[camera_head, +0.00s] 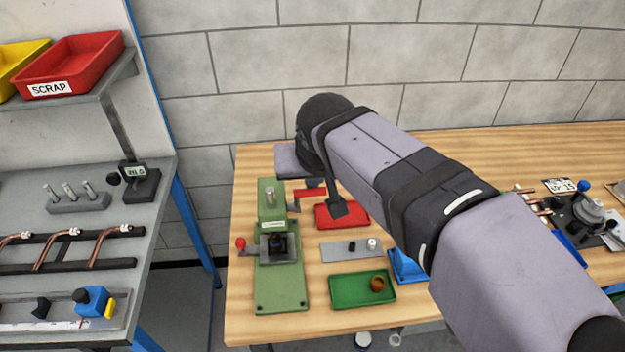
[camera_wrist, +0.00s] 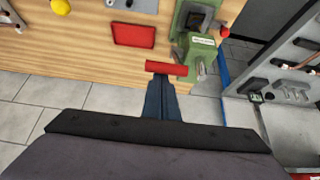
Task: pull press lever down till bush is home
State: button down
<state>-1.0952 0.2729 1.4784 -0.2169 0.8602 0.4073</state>
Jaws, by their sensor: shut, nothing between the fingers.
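The green press (camera_head: 272,255) stands at the left end of the wooden bench. Its upper part also shows in the wrist view (camera_wrist: 199,52). A red bar (camera_head: 305,194), apparently the lever's grip, reaches right from the press's top; in the wrist view the bar (camera_wrist: 167,69) lies across the ends of my fingers. My gripper (camera_wrist: 160,82) is shut, its narrow dark fingers together and empty. I cannot tell whether the fingertips touch the bar. A copper-coloured bush (camera_head: 377,283) sits in a green tray (camera_head: 345,297). The bush seat inside the press is not clear.
A red knob (camera_head: 241,243) sticks out left of the press. A red tray (camera_head: 352,221), a grey plate (camera_head: 340,252) and a blue block (camera_head: 405,266) lie to its right. A grey side bench (camera_head: 95,230) stands left across a gap. My arm hides the bench middle.

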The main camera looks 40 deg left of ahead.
jog(key=b, duration=0.2)
jog(key=s+d+f+b, duration=0.1)
jog(key=b, duration=0.1)
jog(key=shift+f+t+y, duration=0.25)
jog(key=shift+t+y, duration=0.05)
jog(key=s+d+f+b, duration=0.2)
jog(key=f+b, duration=0.3)
jog(key=b, duration=0.4)
jog(key=s+d+f+t+y+b, duration=0.1)
jog(key=s+d+f+b, duration=0.2)
jog(key=b, duration=0.7)
jog(key=shift+s+d+f, duration=0.25)
jog(key=shift+s+f, duration=0.05)
jog(key=shift+f, duration=0.8)
notch_tip(320, 180, up, 6)
jog(key=w+a+r+p, duration=0.1)
jog(key=w+a+p, duration=0.1)
jog(key=p, duration=0.3)
jog(key=s+d+b, duration=0.7)
jog(key=b, duration=0.1)
jog(key=shift+s+d+y, duration=0.15)
jog(key=shift+d+y, duration=0.05)
jog(key=shift+y, duration=0.2)
